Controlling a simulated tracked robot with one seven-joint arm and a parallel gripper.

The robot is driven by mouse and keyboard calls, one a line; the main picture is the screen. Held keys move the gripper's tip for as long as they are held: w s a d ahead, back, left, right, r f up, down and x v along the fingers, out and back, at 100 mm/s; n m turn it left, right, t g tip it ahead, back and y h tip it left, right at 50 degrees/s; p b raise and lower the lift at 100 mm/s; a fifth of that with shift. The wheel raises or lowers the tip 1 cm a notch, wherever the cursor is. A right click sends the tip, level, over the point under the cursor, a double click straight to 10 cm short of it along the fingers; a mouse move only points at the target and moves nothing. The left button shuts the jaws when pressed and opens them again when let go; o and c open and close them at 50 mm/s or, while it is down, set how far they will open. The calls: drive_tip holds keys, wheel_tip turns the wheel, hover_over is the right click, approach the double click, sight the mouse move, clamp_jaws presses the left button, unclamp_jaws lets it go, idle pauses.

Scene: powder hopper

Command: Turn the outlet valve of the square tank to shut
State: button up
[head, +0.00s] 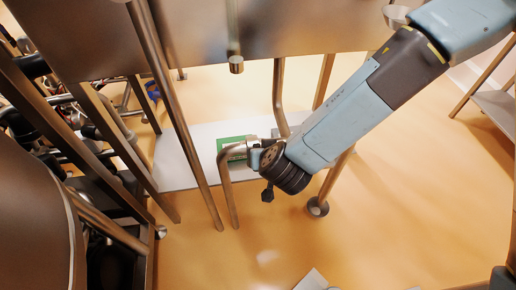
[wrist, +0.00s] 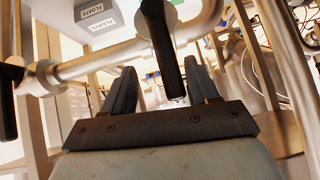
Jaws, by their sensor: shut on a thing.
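The square tank (head: 290,30) is the large brushed-metal body across the top of the head view. Below it, my gripper (head: 254,153) is beside a bent metal pipe (head: 226,180). In the wrist view my gripper (wrist: 160,88) has one finger on each side of a black valve handle (wrist: 163,50), and is shut on it. The handle hangs down, across the horizontal outlet pipe (wrist: 105,57). The contact is hard to see, and the handle is hidden in the head view. A second black handle (wrist: 8,100) hangs at the left of the wrist view.
A white shelf (head: 185,150) with a green-labelled box (head: 232,145) lies beneath the tank. Metal legs and pipes stand close around the arm. Open orange floor (head: 420,200) lies to the right.

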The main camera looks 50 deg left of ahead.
drive_tip(key=v, duration=0.9)
drive_tip(key=shift+d+r, duration=0.15)
drive_tip(key=shift+d, duration=0.1)
drive_tip(key=shift+s, duration=0.1)
